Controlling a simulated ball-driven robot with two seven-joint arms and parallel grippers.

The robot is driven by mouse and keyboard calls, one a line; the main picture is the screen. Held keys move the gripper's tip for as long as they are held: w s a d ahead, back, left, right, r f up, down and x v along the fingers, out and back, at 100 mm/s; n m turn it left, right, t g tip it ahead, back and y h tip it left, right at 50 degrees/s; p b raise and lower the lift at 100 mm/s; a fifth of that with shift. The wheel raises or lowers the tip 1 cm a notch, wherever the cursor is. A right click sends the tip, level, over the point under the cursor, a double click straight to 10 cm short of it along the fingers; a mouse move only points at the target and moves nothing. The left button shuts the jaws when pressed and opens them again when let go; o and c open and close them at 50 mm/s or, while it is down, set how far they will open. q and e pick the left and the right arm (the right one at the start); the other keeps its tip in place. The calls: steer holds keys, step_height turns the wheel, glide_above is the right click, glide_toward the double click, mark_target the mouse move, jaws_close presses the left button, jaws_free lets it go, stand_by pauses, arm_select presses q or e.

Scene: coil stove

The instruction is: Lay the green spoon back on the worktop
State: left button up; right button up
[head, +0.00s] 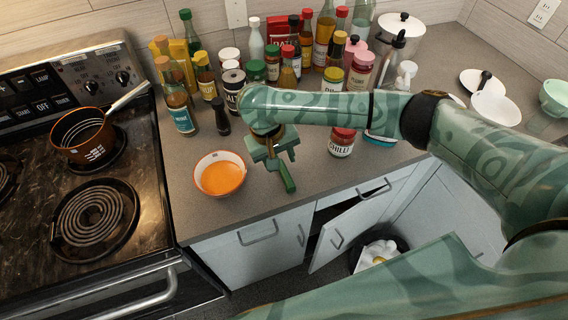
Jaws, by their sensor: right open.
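My right gripper (273,151) is over the front of the worktop (335,183), to the right of a white-rimmed bowl of orange soup (220,174). Its jaws are open. A short, darker green bar, which looks like part of the green spoon (287,181), shows just in front of the jaws, near the worktop's front edge. The rest of it is hidden under the gripper, and I cannot tell whether it lies flat. My left gripper is out of view.
A coil stove (150,200) with a brown pot (83,136) and a pale-handled utensil is at left. Many bottles and jars crowd the back. A red-lidded jar (341,143) stands under my right arm. A cabinet door (340,238) hangs open beside a bin (378,250).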

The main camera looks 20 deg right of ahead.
arm_select(q)
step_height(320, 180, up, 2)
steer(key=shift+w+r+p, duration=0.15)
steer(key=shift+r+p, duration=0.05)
steer(key=shift+p, duration=0.55)
arm_select(e)
steer(key=v, duration=0.5)
steer(key=shift+r, duration=0.1)
